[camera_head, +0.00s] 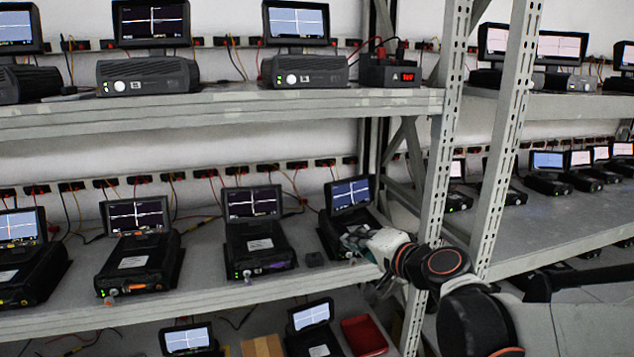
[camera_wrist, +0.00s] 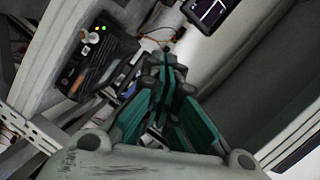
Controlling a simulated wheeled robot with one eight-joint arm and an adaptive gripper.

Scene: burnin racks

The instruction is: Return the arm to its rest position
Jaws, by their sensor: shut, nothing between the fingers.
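My arm (camera_head: 445,265) reaches in from the lower right of the head view, past the rack upright, to the front edge of the middle shelf. My gripper (camera_head: 354,240) is small there, in front of the rightmost test unit (camera_head: 336,236) on that shelf, and partly covers it. In the wrist view my gripper (camera_wrist: 165,65) shows teal fingers brought together, with nothing held between them. A dark unit with green lights and a knob (camera_wrist: 98,55) lies to the left of the fingers in that view. I cannot tell whether the fingers touch anything.
A perforated rack upright (camera_head: 440,170) stands close to my arm. The middle shelf (camera_head: 215,300) holds several units with screens. Below are a red tray (camera_head: 364,335) and more units. The right-hand shelf (camera_head: 560,225) has bare room at its front.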

